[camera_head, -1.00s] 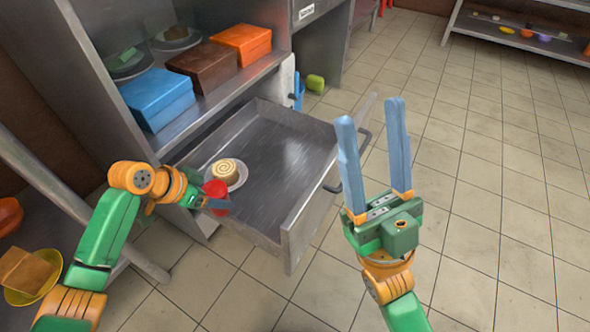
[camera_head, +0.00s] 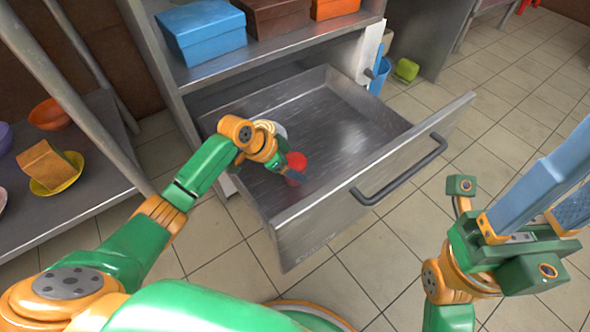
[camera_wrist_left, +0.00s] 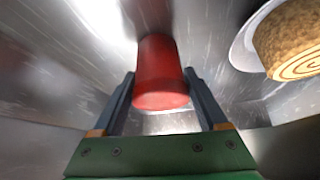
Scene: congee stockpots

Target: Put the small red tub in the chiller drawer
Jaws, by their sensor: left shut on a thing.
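The small red tub (camera_head: 297,162) is between the fingers of my left gripper (camera_head: 289,176), which is shut on it. They are inside the open chiller drawer (camera_head: 345,160), near its front left part. In the left wrist view the red tub (camera_wrist_left: 160,72) stands between the two fingers, with the metal drawer floor around it. I cannot tell whether it touches the floor. My right gripper (camera_head: 545,203) is open and empty at the right, outside the drawer, with its fingertips cut off by the picture edge.
A swirl roll (camera_wrist_left: 289,42) on a white plate (camera_wrist_left: 243,42) lies in the drawer beside the tub, partly hidden by my left arm in the head view. The drawer's right part is bare. Blue (camera_head: 201,31), brown and orange boxes stand on the shelf above.

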